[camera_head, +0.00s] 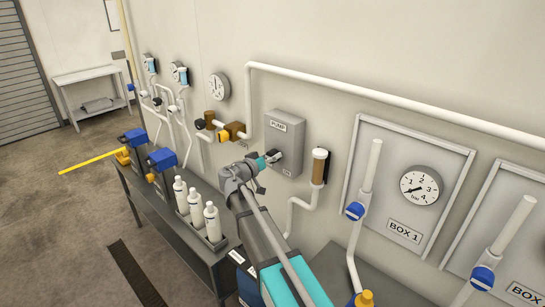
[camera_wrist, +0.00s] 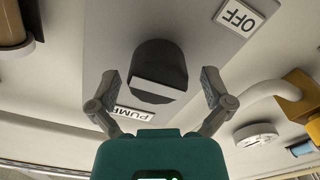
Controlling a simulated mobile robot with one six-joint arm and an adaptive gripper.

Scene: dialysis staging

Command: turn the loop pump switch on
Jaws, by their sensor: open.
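The pump box (camera_head: 289,130) is a grey wall box with a PUMP label (camera_head: 279,125). Its switch is a dark round knob (camera_wrist: 158,62) with a pale flat front edge, in the middle of the wrist view. An OFF label (camera_wrist: 238,16) sits at upper right there, and the PUMP label (camera_wrist: 133,113) appears upside down below the knob. My gripper (camera_wrist: 159,88) is open, one finger on each side of the knob, with visible gaps. In the head view my gripper (camera_head: 272,158) is at the box front and largely hides the knob.
Brown and yellow pipe fittings (camera_head: 232,131) are left of the box; a capped brown cylinder (camera_head: 319,167) is close on its right. A white pipe (camera_head: 390,99) runs above. Bottles (camera_head: 195,209) stand on a bench below. Framed BOX 1 panel (camera_head: 448,165) is further right.

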